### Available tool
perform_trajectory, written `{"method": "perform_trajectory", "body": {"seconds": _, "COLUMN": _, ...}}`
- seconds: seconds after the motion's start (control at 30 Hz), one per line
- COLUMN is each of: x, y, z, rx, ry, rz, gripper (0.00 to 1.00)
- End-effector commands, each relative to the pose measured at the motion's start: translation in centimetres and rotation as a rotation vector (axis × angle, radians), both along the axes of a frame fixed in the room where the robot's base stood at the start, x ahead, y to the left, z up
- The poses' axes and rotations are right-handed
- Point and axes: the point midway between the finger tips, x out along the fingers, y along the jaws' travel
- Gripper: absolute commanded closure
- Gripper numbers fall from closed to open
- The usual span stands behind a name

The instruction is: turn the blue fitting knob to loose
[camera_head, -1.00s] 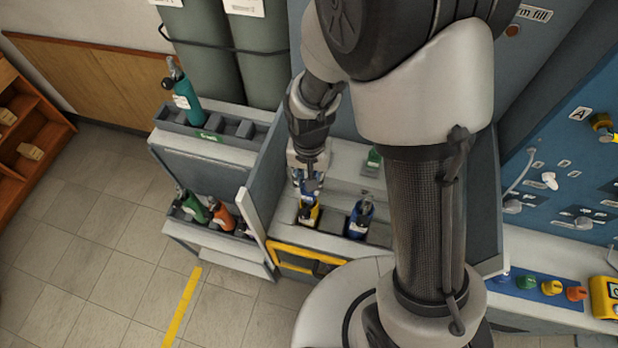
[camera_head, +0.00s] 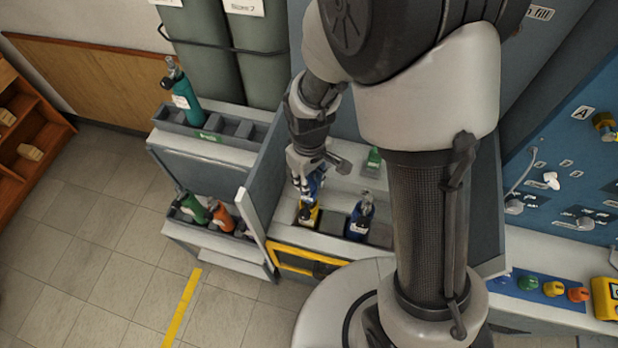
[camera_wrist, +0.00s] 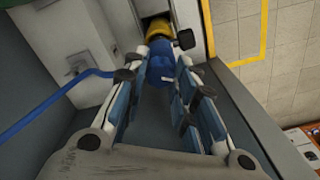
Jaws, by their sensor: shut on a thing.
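The blue fitting knob (camera_wrist: 160,66) sits on the neck end of a yellow cylinder (camera_wrist: 154,30) in the wrist view. My gripper (camera_wrist: 163,72) is shut on the knob, with a finger on each side of it. A dark valve part sticks out to the right beside the knob. In the head view my gripper (camera_head: 303,190) is right above the yellow cylinder (camera_head: 308,216), which stands in a slot of the bench. A bit of blue shows beside my fingers there. The knob's marking and its turn position cannot be read.
A blue cylinder (camera_head: 360,219) stands in a slot to the right. A blue hose (camera_wrist: 55,98) runs in from the left in the wrist view. A grey upright panel (camera_head: 256,228) stands left of the slots. A teal cylinder (camera_head: 182,94) stands in a rack further left.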

Motion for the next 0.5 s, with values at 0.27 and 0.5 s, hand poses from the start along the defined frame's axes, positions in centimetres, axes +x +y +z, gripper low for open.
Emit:
{"method": "perform_trajectory", "body": {"seconds": 0.27, "x": 0.03, "y": 0.01, "z": 0.01, "rx": 0.001, "ry": -0.001, "rz": 0.248, "gripper": 0.98}}
{"method": "perform_trajectory", "body": {"seconds": 0.5, "x": 0.03, "y": 0.01, "z": 0.01, "rx": 0.0, "ry": -0.001, "rz": 0.413, "gripper": 0.98}}
